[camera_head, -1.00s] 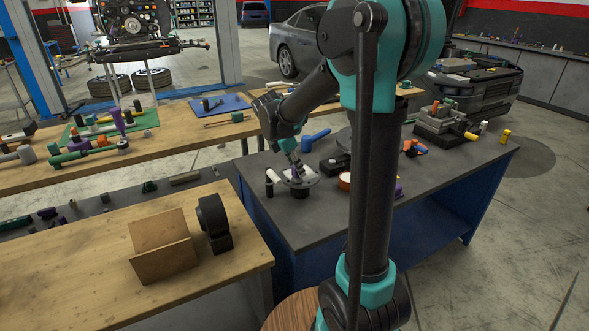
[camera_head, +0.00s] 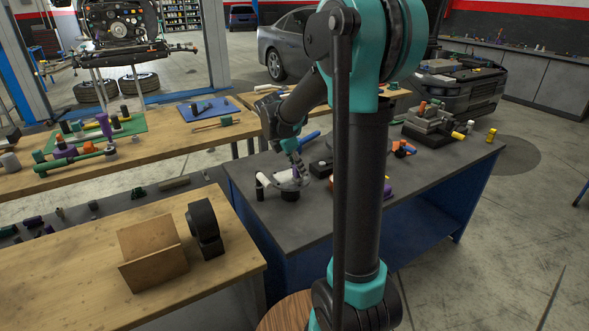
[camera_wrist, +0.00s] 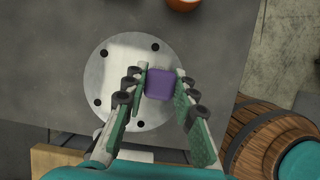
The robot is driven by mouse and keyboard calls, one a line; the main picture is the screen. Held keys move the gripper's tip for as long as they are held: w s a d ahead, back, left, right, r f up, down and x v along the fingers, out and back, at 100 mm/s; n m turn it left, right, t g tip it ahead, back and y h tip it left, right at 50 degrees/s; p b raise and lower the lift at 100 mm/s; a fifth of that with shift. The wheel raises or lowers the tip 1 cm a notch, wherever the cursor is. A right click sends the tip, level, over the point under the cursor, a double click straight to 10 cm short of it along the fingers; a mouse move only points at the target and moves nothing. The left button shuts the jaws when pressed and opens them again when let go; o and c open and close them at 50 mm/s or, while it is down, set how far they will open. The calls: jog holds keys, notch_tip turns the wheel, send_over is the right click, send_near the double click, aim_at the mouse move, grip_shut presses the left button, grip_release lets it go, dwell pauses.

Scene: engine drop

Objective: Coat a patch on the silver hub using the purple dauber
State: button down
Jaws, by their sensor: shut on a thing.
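The silver hub (camera_wrist: 98,76) is a round metal disc with several dark bolt holes in the wrist view. In the head view it sits on the dark workbench as a small pale disc (camera_head: 291,184). A paler area shows on its upper part in the wrist view. My gripper (camera_wrist: 160,95) is shut on the purple dauber (camera_wrist: 160,82), held over the hub's right side. The dauber's lower end is hidden, so I cannot tell whether it touches the hub. In the head view my gripper (camera_head: 297,167) is just above the hub.
A black post (camera_head: 260,188) stands left of the hub on the workbench (camera_head: 330,225). An orange-rimmed round container (camera_wrist: 183,4) lies beyond the hub. A wooden barrel (camera_wrist: 270,140) is at lower right in the wrist view. Wooden tables (camera_head: 80,290) stand to the left.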

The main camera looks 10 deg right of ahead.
jog(key=shift+w+d, duration=0.25)
jog(key=shift+d, duration=0.55)
jog(key=shift+w+d, duration=0.25)
jog(key=shift+d, duration=0.5)
jog(key=shift+a, duration=0.15)
dwell(0.3)
jog(key=shift+s+a, duration=0.5)
jog(key=shift+a, duration=0.95)
jog(key=shift+s+a, duration=0.45)
jog(key=shift+a, duration=0.95)
jog(key=shift+s+a, duration=0.5)
jog(key=shift+a, duration=0.95)
jog(key=shift+d, duration=0.1)
jog(key=shift+w+d, duration=0.5)
jog(key=shift+d, duration=0.95)
jog(key=shift+w+d, duration=0.45)
jog(key=shift+d, duration=0.95)
jog(key=shift+w+d, duration=0.5)
jog(key=shift+d, duration=0.95)
jog(key=shift+a, duration=0.1)
